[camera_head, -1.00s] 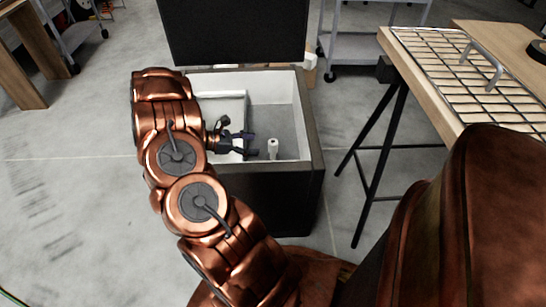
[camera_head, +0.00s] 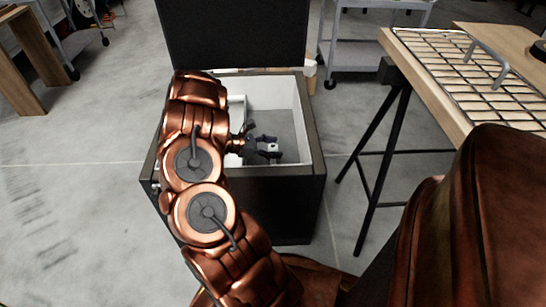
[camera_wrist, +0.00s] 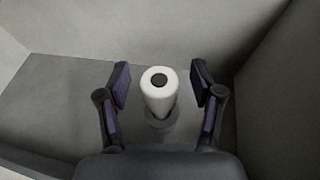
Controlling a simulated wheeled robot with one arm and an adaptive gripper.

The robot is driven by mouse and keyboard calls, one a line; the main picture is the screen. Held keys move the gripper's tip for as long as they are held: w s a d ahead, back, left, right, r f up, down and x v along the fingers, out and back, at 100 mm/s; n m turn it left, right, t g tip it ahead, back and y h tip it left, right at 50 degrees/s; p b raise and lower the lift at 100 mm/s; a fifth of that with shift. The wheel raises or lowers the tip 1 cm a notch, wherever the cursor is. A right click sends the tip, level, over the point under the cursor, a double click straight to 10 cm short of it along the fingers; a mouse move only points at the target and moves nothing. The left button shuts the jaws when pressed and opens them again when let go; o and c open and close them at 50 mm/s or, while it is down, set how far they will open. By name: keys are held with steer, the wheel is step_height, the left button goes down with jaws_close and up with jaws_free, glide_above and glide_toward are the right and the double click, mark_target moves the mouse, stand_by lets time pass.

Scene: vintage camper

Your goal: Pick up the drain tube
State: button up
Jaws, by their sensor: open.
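The drain tube (camera_wrist: 158,98) is a white upright cylinder with a dark hole in its top. It stands on the floor of an open chest (camera_head: 317,140) with dark outer walls and a pale lining. In the head view only a small white part of the tube (camera_head: 273,147) shows near my gripper (camera_head: 272,146). In the wrist view my gripper (camera_wrist: 160,82) is open, with one finger on each side of the tube. Gaps show between both fingers and the tube.
The chest's raised dark lid (camera_head: 235,35) stands at the back. Its pale walls surround my gripper closely. A wooden table with a wire rack (camera_head: 450,75) and black legs stands at right. A grey cart (camera_head: 375,45) is behind. Bare floor (camera_head: 80,190) lies at left.

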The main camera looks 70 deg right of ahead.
steer(key=c, duration=1.2)
